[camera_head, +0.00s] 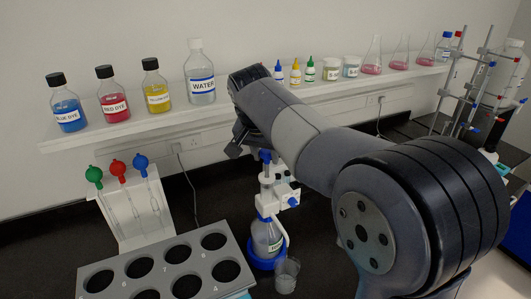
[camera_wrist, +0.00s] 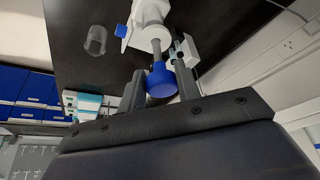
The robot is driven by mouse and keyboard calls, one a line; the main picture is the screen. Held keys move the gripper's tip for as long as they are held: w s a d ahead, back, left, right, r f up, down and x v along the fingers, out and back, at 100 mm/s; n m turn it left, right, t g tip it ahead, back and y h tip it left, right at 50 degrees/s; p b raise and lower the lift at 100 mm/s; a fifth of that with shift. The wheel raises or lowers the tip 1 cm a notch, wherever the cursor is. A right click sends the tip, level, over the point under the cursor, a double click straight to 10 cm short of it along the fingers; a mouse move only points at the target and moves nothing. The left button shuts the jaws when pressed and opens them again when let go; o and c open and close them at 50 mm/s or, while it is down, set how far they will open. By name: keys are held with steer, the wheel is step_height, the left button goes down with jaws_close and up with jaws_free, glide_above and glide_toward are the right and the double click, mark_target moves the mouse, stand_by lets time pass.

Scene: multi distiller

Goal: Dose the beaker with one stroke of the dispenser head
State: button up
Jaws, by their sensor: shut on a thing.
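The dispenser stands upright on the dark bench: a clear bottle (camera_head: 266,236) in a blue base ring, with a white pump body (camera_head: 284,200) on top. Its blue dispenser head (camera_wrist: 160,84) tops a pale plunger rod (camera_wrist: 153,42) that shows in the wrist view. My gripper (camera_wrist: 159,76) is shut on this blue head from above. In the head view my gripper (camera_head: 252,145) is partly hidden by my arm. The clear beaker (camera_head: 286,276) stands on the bench in front of the bottle. It also shows in the wrist view (camera_wrist: 96,41). Its contents are hard to tell.
A grey rack (camera_head: 158,255) with round holes lies left of the bottle. Behind it stands a white holder (camera_head: 140,205) with coloured-bulb pipettes. A wall shelf (camera_head: 240,112) carries several bottles and flasks. Clamp stands (camera_head: 470,95) stand at far right.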

mark_target(267, 175)
steer(key=shift+f+b, duration=1.45)
steer(key=shift+f, duration=0.65)
steer(key=o, duration=1.1)
steer(key=shift+c, duration=0.2)
steer(key=v, duration=1.1)
steer(key=shift+d+f, duration=0.1)
